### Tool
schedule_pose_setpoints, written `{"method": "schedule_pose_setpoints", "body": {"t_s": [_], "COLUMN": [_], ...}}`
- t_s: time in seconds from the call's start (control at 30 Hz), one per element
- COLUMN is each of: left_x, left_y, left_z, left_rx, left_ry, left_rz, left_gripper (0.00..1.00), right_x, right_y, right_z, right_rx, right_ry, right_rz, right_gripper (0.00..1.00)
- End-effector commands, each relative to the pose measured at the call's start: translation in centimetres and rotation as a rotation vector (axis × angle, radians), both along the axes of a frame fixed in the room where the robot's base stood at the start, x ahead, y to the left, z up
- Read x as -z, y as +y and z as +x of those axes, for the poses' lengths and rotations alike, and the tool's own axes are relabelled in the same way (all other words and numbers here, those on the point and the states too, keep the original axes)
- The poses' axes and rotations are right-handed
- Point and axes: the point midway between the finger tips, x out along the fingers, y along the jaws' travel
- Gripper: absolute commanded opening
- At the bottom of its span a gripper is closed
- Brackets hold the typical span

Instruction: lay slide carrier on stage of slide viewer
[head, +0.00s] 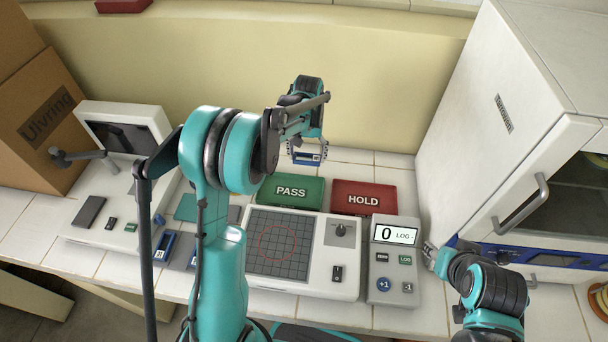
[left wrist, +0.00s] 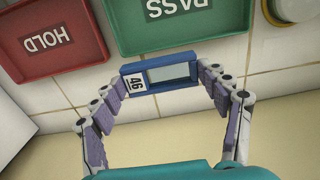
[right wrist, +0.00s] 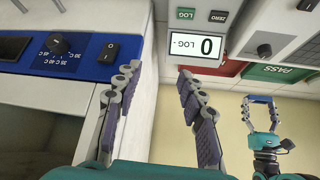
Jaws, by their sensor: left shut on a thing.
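A small blue-framed slide carrier (left wrist: 158,76) with a clear window and a label reading 46 is between the fingertips of my left gripper (left wrist: 170,82). In the head view this gripper (head: 307,152) holds the carrier (head: 311,157) in the air above and behind the green PASS tray. The slide viewer (head: 313,283) appears to be the white box with a dark gridded stage (head: 278,247) marked with a red circle. The stage looks bare, though my left arm covers its left side. My right gripper (right wrist: 158,95) is open and empty, right of the counter.
The green PASS tray (head: 290,205) and red HOLD tray (head: 362,210) lie behind the viewer. A counter device (head: 394,262) reading 0 stands right of it. A white incubator (head: 470,150) fills the right. More blue carriers (head: 163,246) lie left; a screen device (head: 125,125) stands beyond.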

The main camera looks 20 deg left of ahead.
Motion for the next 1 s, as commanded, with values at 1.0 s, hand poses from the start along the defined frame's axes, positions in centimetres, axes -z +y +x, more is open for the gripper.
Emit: {"method": "schedule_pose_setpoints", "body": {"t_s": [1.0], "left_x": [8.4], "left_y": [7.1], "left_z": [0.9], "left_rx": [0.001], "left_ry": [0.000], "left_rz": [0.000], "left_gripper": [0.48], "right_x": [3.1], "right_y": [0.0], "right_z": [0.0], "right_rx": [0.000], "right_ry": [0.000], "right_rz": [0.000], "right_gripper": [0.40]}}
